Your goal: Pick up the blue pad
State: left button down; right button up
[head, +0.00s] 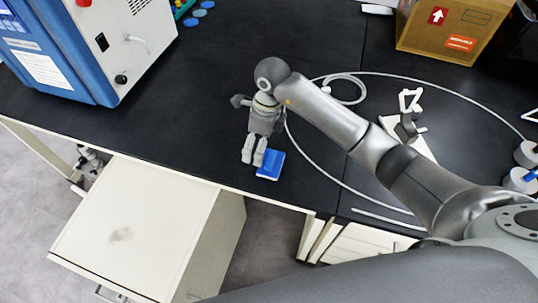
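The blue pad (270,165) lies on the black bench top near its front edge. It is a small blue block with a paler edge along its bottom. My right gripper (253,162) hangs above the bench just left of the pad, with its fingers pointing down toward the front edge. A narrow gap shows between the two fingers, and nothing is seen between them. The right fingertip is close to the pad's left side; I cannot tell whether they touch. My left gripper is not in view.
A blue and white machine (95,45) stands at the back left, with several blue discs (195,14) beside it. A cardboard box (452,28) stands at the back right. A pale hose (330,172) curves across the bench. A white cabinet (135,235) stands in front of the bench.

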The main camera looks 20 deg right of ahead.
jog(key=d, duration=0.1)
jog(key=d+h, duration=0.1)
jog(key=d, duration=0.1)
jog(key=shift+w+d+r+h, duration=0.1)
jog(key=shift+w+r+h, duration=0.05)
jog(key=shift+w+h, duration=0.2)
jog(key=p, duration=0.1)
send_over(271, 158)
notch_tip(271, 158, down, 5)
jog(key=shift+w+r, duration=0.15)
jog(key=shift+r, duration=0.05)
jog(key=f, duration=0.1)
jog(key=f+p, duration=0.1)
jog(key=f, duration=0.1)
jog(key=f+p, duration=0.1)
jog(key=shift+s+f, duration=0.25)
jog(key=shift+f, duration=0.65)
